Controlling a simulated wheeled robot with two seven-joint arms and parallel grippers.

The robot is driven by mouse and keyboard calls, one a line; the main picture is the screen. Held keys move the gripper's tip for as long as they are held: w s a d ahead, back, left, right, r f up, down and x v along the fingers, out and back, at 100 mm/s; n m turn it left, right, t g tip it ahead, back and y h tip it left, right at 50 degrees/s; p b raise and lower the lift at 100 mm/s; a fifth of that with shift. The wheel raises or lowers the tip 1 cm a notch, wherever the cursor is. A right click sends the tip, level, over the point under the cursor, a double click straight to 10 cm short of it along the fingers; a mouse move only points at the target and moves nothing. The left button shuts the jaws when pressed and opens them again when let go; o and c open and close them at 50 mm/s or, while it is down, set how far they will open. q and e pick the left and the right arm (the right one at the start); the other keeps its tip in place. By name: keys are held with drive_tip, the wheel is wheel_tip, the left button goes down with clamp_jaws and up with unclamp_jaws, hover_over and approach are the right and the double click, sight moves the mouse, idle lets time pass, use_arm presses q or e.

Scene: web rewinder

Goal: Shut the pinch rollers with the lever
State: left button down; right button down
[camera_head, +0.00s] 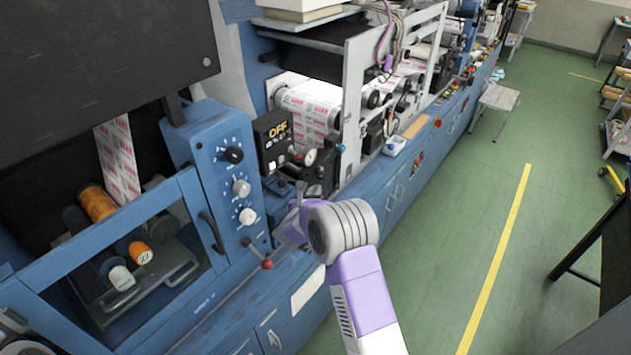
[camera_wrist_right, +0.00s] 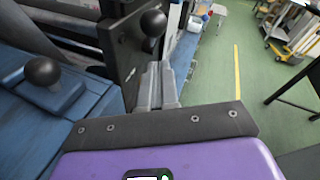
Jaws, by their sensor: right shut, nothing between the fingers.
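My right gripper (camera_head: 287,231) is beside the blue machine front, to the right of the control panel. In the wrist view my right gripper (camera_wrist_right: 158,72) has its grey fingers together with nothing between them. A black ball knob (camera_wrist_right: 153,23) stands on a dark plate just beyond the fingertips, apart from them or only overlapping in the picture. Another black ball knob (camera_wrist_right: 42,71) is on a blue block at left. A red-ended lever (camera_head: 267,264) hangs low on the panel, left of my gripper. Which lever works the pinch rollers, and the rollers themselves, I cannot tell. My left gripper is not in view.
The blue control panel (camera_head: 228,170) carries several dials and a handle. A black box reading OFF (camera_head: 277,132) and a gauge (camera_head: 310,157) sit behind my gripper. The printed web (camera_head: 312,104) runs over rollers.

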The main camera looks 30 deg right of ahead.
sight(321, 174)
drive_tip(key=shift+w+d+r+p, duration=0.3)
drive_tip(key=shift+w+d+r, duration=0.35)
drive_tip(key=shift+w+r, duration=0.3)
